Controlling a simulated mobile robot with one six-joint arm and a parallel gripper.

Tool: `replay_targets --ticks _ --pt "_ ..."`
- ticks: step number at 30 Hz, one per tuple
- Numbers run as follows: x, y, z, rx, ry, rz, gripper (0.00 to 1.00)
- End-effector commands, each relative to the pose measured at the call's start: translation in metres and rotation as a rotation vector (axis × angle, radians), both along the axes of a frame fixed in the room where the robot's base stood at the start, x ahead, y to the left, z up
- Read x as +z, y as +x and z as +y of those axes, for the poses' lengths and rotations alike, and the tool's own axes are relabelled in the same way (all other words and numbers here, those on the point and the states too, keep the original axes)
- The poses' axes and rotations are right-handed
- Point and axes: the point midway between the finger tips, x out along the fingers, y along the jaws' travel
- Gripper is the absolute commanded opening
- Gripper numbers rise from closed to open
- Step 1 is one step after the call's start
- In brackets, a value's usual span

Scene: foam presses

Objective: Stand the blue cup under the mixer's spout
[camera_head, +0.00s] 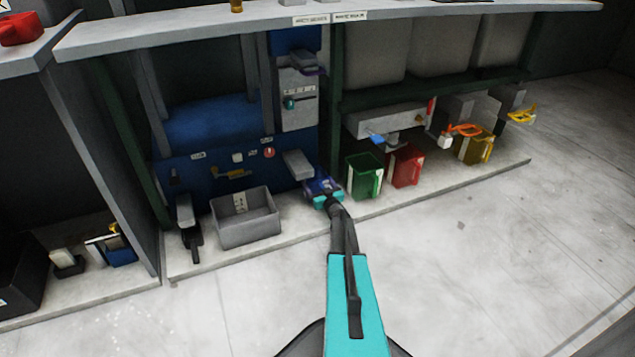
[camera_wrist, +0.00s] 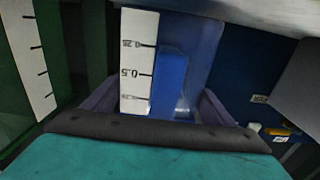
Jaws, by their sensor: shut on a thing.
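My gripper (camera_head: 328,201) reaches to the base of the blue machine and is shut on the blue cup (camera_head: 318,185). In the wrist view the cup (camera_wrist: 200,35) fills the upper middle, with its white scale strip (camera_wrist: 139,60) and blue handle (camera_wrist: 169,82) facing me, between the jaws of my gripper (camera_wrist: 160,108). A grey spout-like block (camera_head: 297,164) juts from the blue machine just up and left of the cup. I cannot tell whether it is the mixer's spout, whether the cup is right beneath it, or whether the cup touches the ledge.
A grey bin (camera_head: 245,220) stands left of the cup. A green cup (camera_head: 364,176), a red cup (camera_head: 405,167) and a yellow cup (camera_head: 475,148) stand to the right on the ledge. A shelf (camera_head: 200,36) runs overhead. The floor in front is clear.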

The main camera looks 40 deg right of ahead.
Motion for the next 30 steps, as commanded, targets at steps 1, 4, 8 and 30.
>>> replay_targets --ticks 1,4,8,30 --pt "-0.001 0.0 0.0 0.0 0.0 0.0 0.54" --pt "-0.003 0.0 0.0 0.0 0.0 -0.001 0.54" --pt "-0.005 0.001 0.0 0.001 0.001 -0.001 0.54" --pt "-0.018 0.001 0.001 0.001 0.002 0.005 0.97"
